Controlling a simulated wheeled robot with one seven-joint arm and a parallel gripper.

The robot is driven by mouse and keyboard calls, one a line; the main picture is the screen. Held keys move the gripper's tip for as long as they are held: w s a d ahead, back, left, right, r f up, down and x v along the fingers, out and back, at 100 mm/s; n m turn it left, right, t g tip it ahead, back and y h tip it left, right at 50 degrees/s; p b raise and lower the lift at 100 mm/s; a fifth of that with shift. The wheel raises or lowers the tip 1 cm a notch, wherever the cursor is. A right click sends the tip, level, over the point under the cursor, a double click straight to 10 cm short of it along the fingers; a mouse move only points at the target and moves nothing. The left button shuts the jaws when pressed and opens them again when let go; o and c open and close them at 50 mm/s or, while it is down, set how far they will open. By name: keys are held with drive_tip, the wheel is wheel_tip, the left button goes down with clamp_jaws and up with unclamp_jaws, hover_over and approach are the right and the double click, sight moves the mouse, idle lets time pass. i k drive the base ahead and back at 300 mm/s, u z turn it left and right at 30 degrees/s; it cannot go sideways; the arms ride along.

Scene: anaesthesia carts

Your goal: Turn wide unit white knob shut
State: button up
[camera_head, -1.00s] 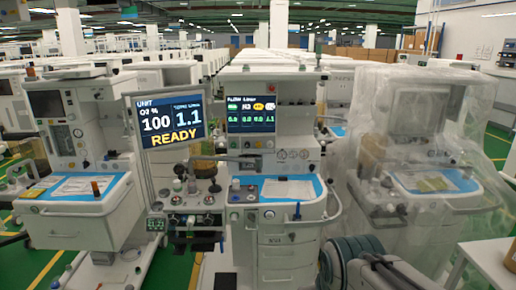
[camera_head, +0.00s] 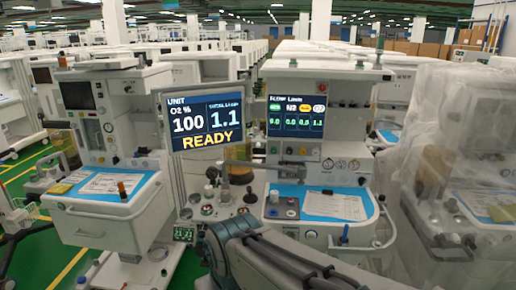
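The central anaesthesia unit, with a wide white body (camera_head: 320,160) and a blue work surface, stands ahead of me. Its tilted screen (camera_head: 206,122) reads READY, 100 and 1.1. Several small knobs sit on its front left part. A pale knob (camera_head: 274,197) is on the front panel at the blue top's left end, and another white-topped knob (camera_head: 209,191) is farther left. I cannot tell which is the task's white knob or how far it is turned. My dark grey arm crosses the bottom middle, hiding the unit's lower front. My gripper's fingers are not visible.
A similar unit (camera_head: 105,165) with a blue top stands at the left. A plastic-wrapped unit (camera_head: 455,180) stands close at the right. Green floor (camera_head: 40,262) shows at the lower left. Rows of more carts fill the background.

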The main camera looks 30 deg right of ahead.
sight(315, 150)
drive_tip(key=z, duration=0.1)
drive_tip(key=i, duration=0.8)
drive_tip(key=z, duration=1.05)
drive_tip(key=i, duration=0.6)
drive_tip(key=z, duration=0.65)
